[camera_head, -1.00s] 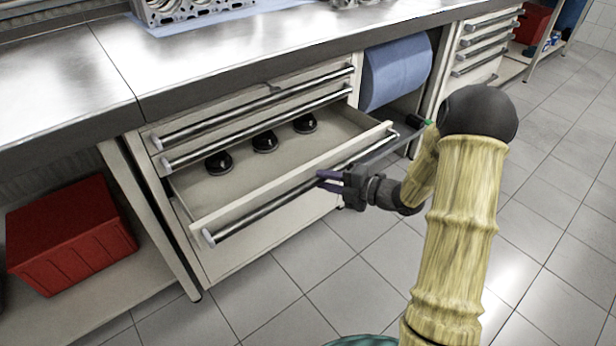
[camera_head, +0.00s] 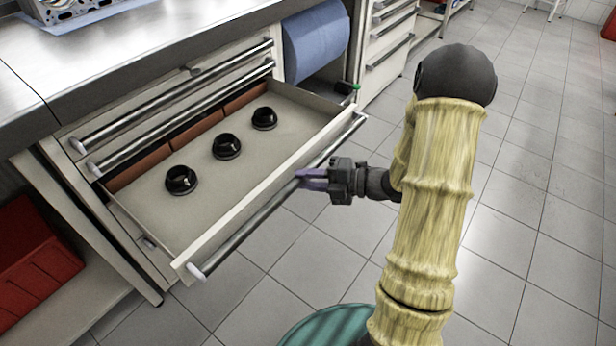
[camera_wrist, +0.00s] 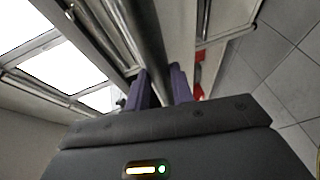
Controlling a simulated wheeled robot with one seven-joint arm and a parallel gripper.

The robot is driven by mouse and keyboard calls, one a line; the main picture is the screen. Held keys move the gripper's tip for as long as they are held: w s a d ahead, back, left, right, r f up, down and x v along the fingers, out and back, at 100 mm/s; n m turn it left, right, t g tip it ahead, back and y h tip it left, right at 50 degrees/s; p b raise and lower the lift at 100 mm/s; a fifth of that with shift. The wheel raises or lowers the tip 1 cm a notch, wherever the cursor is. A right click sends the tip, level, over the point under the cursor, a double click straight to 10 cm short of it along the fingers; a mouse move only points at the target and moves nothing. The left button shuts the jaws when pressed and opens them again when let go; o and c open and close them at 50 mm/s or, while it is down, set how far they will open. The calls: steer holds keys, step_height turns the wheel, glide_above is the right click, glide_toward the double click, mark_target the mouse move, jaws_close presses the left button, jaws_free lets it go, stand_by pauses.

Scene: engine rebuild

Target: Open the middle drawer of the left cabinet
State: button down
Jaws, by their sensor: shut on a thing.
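The left cabinet's drawer (camera_head: 217,232) is pulled well out below two shut drawer fronts with bar handles. It holds several black round parts, three in plain view: a left one (camera_head: 181,180), a middle one (camera_head: 226,146) and a right one (camera_head: 264,118). Reddish-brown pieces (camera_head: 197,130) show at its back. My gripper (camera_head: 312,179) is at the front of this drawer, shut on its long bar handle (camera_head: 250,222). In the wrist view the purple fingers (camera_wrist: 160,88) sit at the bar (camera_wrist: 145,35).
A metal worktop (camera_head: 130,60) runs above the cabinet. A blue paper roll (camera_head: 316,42) hangs right of the drawers. Another drawer cabinet (camera_head: 385,50) stands beyond. A red bin (camera_head: 35,255) is at the lower left. The tiled floor (camera_head: 530,220) to the right is clear.

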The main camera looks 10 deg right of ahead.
steer(key=shift+d, duration=0.1)
steer(key=c, duration=1.2)
jaws_free()
steer(key=p+v, duration=0.4)
steer(key=v, duration=1.3)
steer(key=shift+r, duration=0.15)
